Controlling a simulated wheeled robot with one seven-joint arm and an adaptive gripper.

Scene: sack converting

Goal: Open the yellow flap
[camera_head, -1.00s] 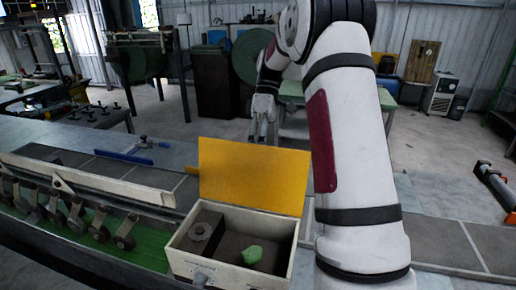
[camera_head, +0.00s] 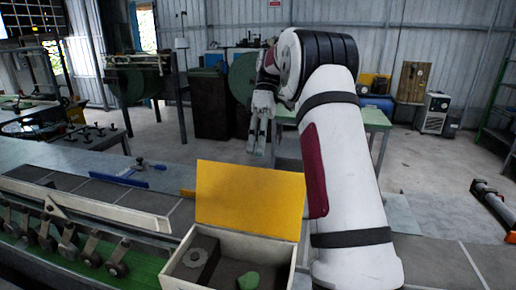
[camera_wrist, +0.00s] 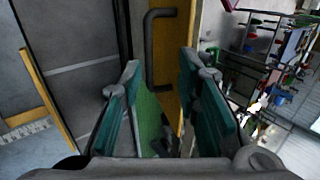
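The yellow flap (camera_head: 250,200) stands raised at the back edge of an open-topped pale box (camera_head: 283,262) in the head view. My gripper (camera_head: 256,150) points down above and beyond the flap's top edge in that view. In the wrist view my gripper (camera_wrist: 163,95) is open, its two teal-padded fingers well apart. A dark U-shaped handle (camera_wrist: 151,50) on a yellow panel (camera_wrist: 179,45) shows beyond and between the fingertips. The fingers do not look closed on anything. The flap's far face is hidden in the head view.
The box holds a green lump (camera_head: 248,281) and a dark block with a round opening (camera_head: 195,258). A conveyor with rollers (camera_head: 68,240) runs left of it. A blue-handled tool (camera_head: 130,172) lies on the bench behind. Open floor lies beyond.

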